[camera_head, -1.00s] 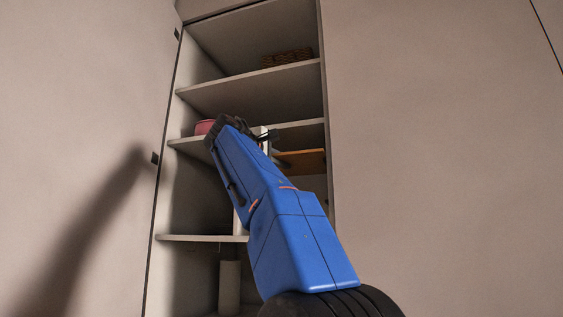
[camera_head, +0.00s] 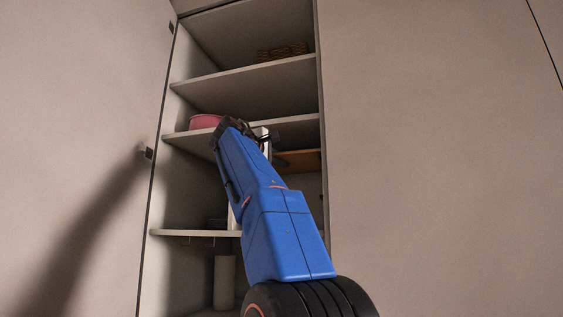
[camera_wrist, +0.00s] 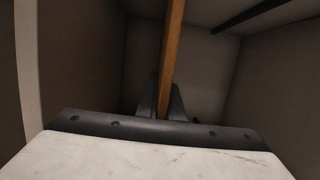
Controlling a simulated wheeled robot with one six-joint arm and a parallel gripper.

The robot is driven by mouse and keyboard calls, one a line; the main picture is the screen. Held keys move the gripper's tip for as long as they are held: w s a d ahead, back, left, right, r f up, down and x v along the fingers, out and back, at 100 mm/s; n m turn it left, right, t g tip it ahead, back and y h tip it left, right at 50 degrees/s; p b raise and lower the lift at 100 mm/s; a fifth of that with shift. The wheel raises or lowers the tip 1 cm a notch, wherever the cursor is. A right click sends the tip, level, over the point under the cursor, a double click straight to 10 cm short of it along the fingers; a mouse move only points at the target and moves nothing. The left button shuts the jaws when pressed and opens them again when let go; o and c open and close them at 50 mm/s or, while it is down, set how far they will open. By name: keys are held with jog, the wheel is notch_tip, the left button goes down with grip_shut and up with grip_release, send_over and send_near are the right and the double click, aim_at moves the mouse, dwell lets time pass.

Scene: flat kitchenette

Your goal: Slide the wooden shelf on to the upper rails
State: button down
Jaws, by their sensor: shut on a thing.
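The wooden shelf (camera_head: 298,160) is an orange-brown board inside the tall cabinet, below a grey shelf and to the right of my arm. In the wrist view the wooden shelf (camera_wrist: 173,50) shows edge-on as a narrow strip running away from me. My gripper (camera_wrist: 163,105) is shut on its near edge, one dark finger on each side. In the head view my gripper is largely hidden behind my blue arm. A dark rail (camera_wrist: 250,15) runs along the cabinet wall at the upper right of the wrist view, apart from the board. I cannot tell whether the board touches any rail.
A pink bowl (camera_head: 205,121) stands on the grey shelf (camera_head: 185,141) left of my arm. A wicker basket (camera_head: 283,51) sits on a higher shelf. A pale cylinder (camera_head: 224,281) stands low in the cabinet. Closed panels flank the opening closely on both sides.

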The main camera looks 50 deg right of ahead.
jog(key=c, duration=1.8)
grip_release()
jog(key=shift+s+a, duration=0.4)
jog(key=shift+a, duration=2.45)
jog(key=shift+s+a, duration=0.4)
jog(key=shift+a, duration=2.5)
jog(key=shift+s+a, duration=0.4)
jog(key=shift+a, duration=2.45)
